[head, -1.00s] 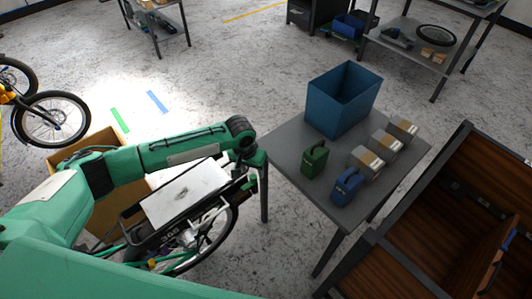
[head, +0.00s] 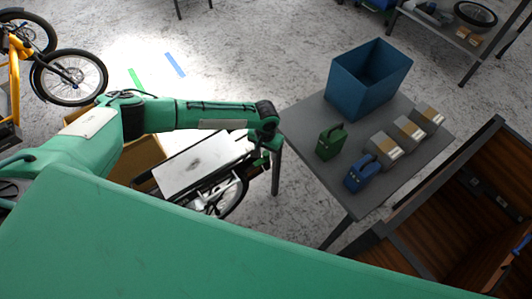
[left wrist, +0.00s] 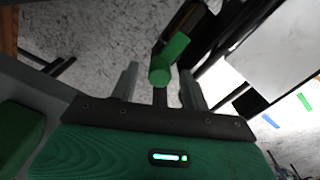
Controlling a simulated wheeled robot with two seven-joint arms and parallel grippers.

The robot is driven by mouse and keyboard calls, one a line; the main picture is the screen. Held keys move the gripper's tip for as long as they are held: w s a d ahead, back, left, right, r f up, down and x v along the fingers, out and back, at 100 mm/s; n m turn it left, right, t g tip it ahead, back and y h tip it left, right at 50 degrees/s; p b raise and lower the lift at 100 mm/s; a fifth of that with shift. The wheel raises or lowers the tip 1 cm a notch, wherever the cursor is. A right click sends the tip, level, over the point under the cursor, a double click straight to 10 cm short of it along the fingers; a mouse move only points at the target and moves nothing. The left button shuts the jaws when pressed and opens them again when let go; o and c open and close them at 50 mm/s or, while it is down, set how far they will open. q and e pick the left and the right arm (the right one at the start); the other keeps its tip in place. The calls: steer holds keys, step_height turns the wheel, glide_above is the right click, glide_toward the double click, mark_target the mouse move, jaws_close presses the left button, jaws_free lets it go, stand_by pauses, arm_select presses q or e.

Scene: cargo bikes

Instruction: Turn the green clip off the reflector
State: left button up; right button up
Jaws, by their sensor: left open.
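The green clip (left wrist: 167,60) shows in the left wrist view as a short green cylinder with a green part running up and right beside a dark bar. My left gripper (left wrist: 159,72) is open, with one finger on each side of the clip's near end; I cannot tell whether they touch it. In the head view my left gripper (head: 264,148) points down at the right end of the cargo bike's white-topped rack (head: 200,165). I cannot make out the reflector clearly; it may be hidden behind the clip. My right gripper is not in view.
A wooden-lined cargo box (head: 480,200) is at the right. A cardboard box (head: 135,155) is behind my arm.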

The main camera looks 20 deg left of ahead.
arm_select(q)
steer(key=shift+f, duration=1.05)
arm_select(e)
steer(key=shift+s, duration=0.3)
arm_select(q)
steer(key=c, duration=1)
steer(key=shift+r, duration=0.1)
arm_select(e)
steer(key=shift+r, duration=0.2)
